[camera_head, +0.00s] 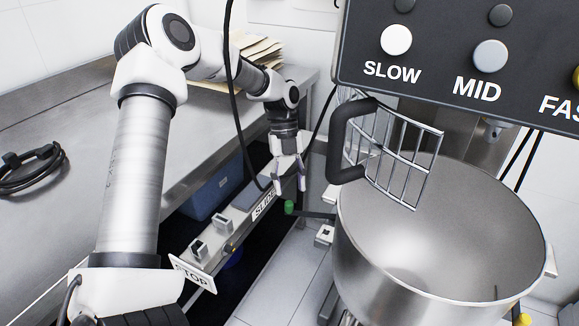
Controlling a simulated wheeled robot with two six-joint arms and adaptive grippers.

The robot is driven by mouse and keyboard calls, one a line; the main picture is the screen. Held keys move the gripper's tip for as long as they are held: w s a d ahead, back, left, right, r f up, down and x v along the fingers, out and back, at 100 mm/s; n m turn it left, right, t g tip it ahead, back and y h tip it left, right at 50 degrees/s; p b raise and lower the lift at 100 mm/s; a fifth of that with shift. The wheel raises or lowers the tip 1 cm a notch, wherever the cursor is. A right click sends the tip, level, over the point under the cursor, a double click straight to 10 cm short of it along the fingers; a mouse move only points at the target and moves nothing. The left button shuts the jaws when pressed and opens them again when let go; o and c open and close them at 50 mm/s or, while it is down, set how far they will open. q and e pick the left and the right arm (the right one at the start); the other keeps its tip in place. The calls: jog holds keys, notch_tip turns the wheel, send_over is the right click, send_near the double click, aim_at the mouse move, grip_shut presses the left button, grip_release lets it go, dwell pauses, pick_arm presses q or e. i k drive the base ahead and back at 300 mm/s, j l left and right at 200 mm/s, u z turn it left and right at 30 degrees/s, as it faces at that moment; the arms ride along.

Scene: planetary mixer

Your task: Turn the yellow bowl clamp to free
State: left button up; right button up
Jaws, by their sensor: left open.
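A small yellow part (524,320), which may be the yellow bowl clamp, shows at the bottom right, just below the mixer bowl (440,235); most of it is cut off by the picture's edge. My left gripper (290,187) is open and points down, to the left of the bowl. A dark lever with a green knob (289,207) sticks out just below its fingertips; I cannot tell whether they touch. The gripper seems to hold nothing. My right gripper is not in view.
A wire guard (400,150) with a thick black handle stands over the bowl's left rim. The control panel (460,60) hangs at the top right. A steel counter (60,215) fills the left. A black cable (232,90) hangs near my left arm.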

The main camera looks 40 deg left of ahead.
aim_at(519, 318)
jog(key=k+l, duration=0.35)
jog(key=l, duration=0.15)
jog(key=k+l, duration=0.4)
jog(key=l, duration=0.1)
